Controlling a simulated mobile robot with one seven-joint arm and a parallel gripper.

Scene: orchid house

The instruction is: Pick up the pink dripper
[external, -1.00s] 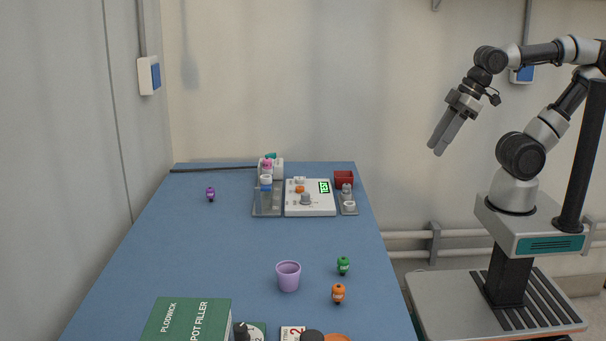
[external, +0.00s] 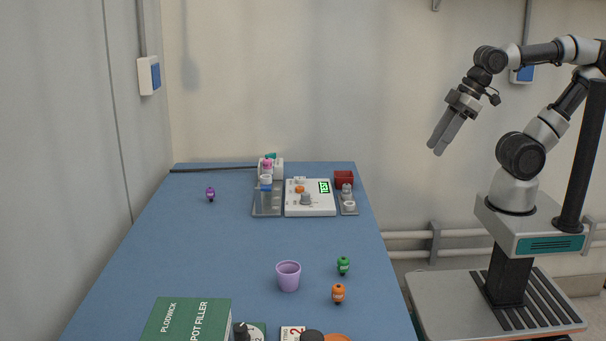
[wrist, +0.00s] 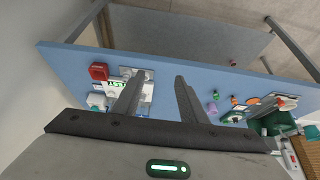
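A small pink-topped thing (external: 267,164), which looks like the pink dripper, is at the back of the blue table by a white holder (external: 278,169).
A purple dripper-shaped thing (external: 210,193) is at the left. A lilac cup (external: 288,276), green (external: 343,265) and orange (external: 338,293) pieces and a green box (external: 188,320) are nearer. The table's middle is clear.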

